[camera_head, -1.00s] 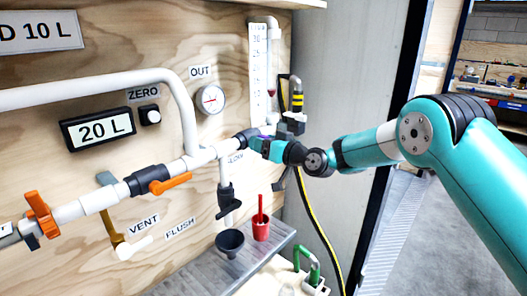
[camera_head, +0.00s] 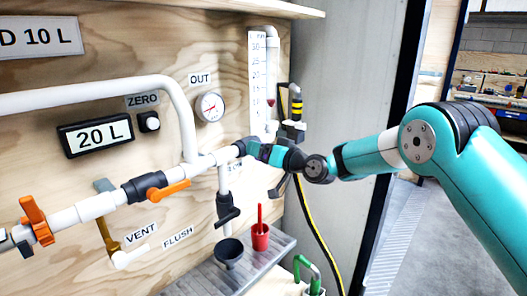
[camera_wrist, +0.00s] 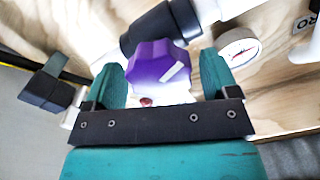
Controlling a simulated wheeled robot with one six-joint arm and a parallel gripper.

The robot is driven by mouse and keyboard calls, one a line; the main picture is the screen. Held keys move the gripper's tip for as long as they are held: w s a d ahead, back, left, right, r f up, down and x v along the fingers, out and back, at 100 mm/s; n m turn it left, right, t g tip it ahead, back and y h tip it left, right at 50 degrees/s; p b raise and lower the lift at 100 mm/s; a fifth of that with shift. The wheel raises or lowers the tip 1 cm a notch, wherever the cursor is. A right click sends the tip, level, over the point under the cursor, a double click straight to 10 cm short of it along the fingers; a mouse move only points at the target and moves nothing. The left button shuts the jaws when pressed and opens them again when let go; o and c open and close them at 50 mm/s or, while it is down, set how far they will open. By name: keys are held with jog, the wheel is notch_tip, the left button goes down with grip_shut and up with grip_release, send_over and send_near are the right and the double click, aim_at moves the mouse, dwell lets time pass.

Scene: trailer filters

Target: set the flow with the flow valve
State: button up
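The flow valve has a purple knob (camera_wrist: 158,66) with a white pointer line, seen in the wrist view on a dark pipe fitting. My gripper (camera_wrist: 160,78) has one teal finger on each side of the knob. A narrow gap shows at the right finger; contact on the left is unclear. In the head view my gripper (camera_head: 258,152) is at the right end of the white pipe and hides the knob. The label beneath it is mostly hidden. A clear flow tube (camera_head: 271,75) with a scale stands above, with a dark red float low inside.
A round OUT gauge (camera_head: 209,107) and a 20 L display (camera_head: 97,133) are on the plywood wall. An orange-handled valve (camera_head: 168,190) sits left on the pipe. Below are a black funnel (camera_head: 229,253) and a red cup (camera_head: 260,237) on a metal shelf.

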jog(key=b+v, duration=0.5)
jog(key=v, duration=1.2)
jog(key=shift+b, duration=0.4)
jog(key=shift+s+d, duration=0.15)
jog(key=s+a+r+n+g+h+p, duration=0.1)
jog(key=s+a+r+g+h, duration=0.15)
jog(key=s, duration=0.55)
jog(key=s+a+r+n+g+h+p, duration=0.1)
jog(key=s+n+g+p, duration=0.1)
jog(key=s+g, duration=0.35)
jog(key=s+d+f+m+g+h, duration=0.1)
jog(key=s+d+h, duration=0.2)
jog(key=s, duration=0.8)
jog(key=s+d+f+g+h+p, duration=0.1)
jog(key=s+d+g+h, duration=0.1)
jog(key=s+d, duration=0.4)
jog(key=s+h, duration=0.1)
jog(key=s, duration=0.4)
jog(key=shift+d+f+m, duration=0.25)
jog(key=shift+m, duration=0.15)
jog(key=shift+w+h, duration=0.1)
jog(key=shift+h, duration=0.15)
